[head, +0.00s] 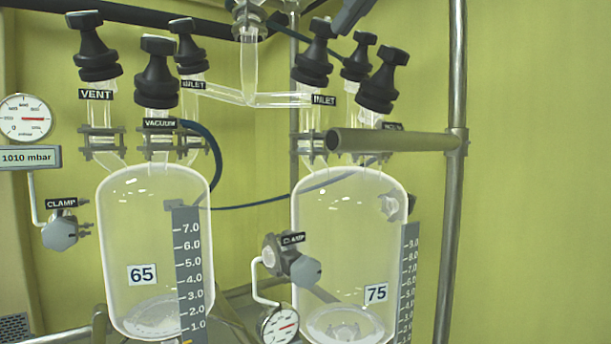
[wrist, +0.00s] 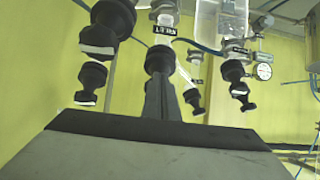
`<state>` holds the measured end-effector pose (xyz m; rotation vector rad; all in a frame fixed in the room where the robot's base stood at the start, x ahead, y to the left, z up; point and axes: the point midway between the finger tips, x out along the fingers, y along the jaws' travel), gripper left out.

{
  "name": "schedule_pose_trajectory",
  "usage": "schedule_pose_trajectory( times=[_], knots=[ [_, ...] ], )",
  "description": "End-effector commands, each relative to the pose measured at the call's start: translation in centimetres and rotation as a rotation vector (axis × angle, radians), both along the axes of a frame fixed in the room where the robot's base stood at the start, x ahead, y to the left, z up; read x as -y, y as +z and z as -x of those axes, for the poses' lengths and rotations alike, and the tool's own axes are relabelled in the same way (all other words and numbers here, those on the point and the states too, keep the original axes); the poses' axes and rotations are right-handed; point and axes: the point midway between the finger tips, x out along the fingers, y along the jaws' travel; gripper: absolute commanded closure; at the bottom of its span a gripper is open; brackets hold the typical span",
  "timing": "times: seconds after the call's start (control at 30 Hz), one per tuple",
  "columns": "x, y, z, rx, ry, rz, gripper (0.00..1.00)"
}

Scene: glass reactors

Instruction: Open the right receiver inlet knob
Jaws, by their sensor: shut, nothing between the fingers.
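The right receiver is the clear glass vessel marked 75 (head: 350,225) in the head view. Its inlet knob (head: 314,55) is black and ribbed, above the INLET label (head: 323,100) and left of two more black knobs. My gripper (head: 343,22) shows as a dark grey piece at the top edge, close to this knob's upper right. In the wrist view my gripper's dark fingers (wrist: 164,100) are together and point at a black knob (wrist: 160,60), overlapping its near end. That knob seems to be the inlet one. I cannot tell whether the fingers touch it.
Two more black knobs (head: 378,80) (head: 358,58) stand to the right. A horizontal metal bar (head: 385,141) crosses in front of the right receiver's neck to a vertical pole (head: 457,200). The left receiver, marked 65 (head: 155,240), has its own knobs. The right side is clear.

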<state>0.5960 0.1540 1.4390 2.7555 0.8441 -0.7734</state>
Motion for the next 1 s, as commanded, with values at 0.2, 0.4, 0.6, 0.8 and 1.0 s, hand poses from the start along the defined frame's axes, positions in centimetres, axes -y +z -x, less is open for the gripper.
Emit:
schedule_pose_trajectory(
  times=[0.2, 0.4, 0.6, 0.8, 1.0],
  knots=[
    [0.46, 0.01, -0.35, 0.001, -0.002, 0.001, 1.0],
    [0.77, 0.05, -0.65, 0.0, -0.002, 0.0, 1.0],
    [0.87, 0.1, -0.79, 0.0, -0.001, 0.0, 1.0],
    [0.89, 0.12, -0.83, 0.001, 0.0, -0.001, 1.0],
    [0.88, 0.14, -0.84, 0.001, -0.001, 0.0, 1.0]
  ],
)
